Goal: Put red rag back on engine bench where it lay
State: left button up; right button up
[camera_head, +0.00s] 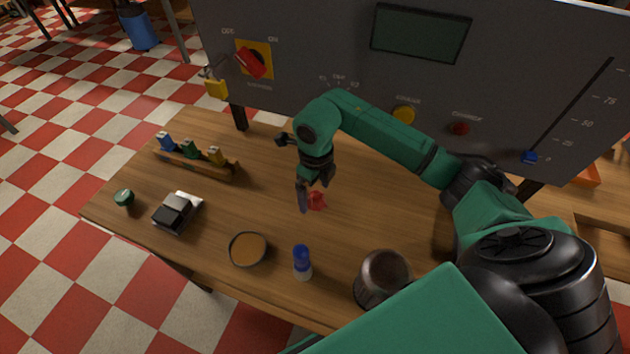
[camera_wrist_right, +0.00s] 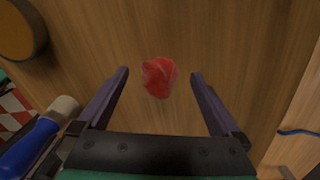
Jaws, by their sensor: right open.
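The red rag (camera_head: 317,200) is a small crumpled lump on the wooden engine bench (camera_head: 270,205), near the middle of its top. My right gripper (camera_head: 305,198) is beside and over the rag, coming from the right side of the head view. In the right wrist view the rag (camera_wrist_right: 159,77) lies on the wood just beyond the fingertips, centred between the two spread fingers (camera_wrist_right: 160,75). The gripper is open and I see no finger touching the rag. In the head view the fingers partly overlap the rag. My left gripper does not show.
A blue-topped bottle (camera_head: 302,262), a round shallow dish (camera_head: 248,249) and a dark cup (camera_head: 383,277) stand toward the front. A rack (camera_head: 196,159), a black-and-white block (camera_head: 177,212) and a green-topped item (camera_head: 124,198) are at left. A grey control panel (camera_head: 320,60) rises behind.

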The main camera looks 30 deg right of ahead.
aim_at(315, 192)
notch_tip(315, 192, up, 11)
jog(key=b, duration=0.1)
jog(key=shift+r+b, duration=0.2)
jog(key=shift+b, duration=0.15)
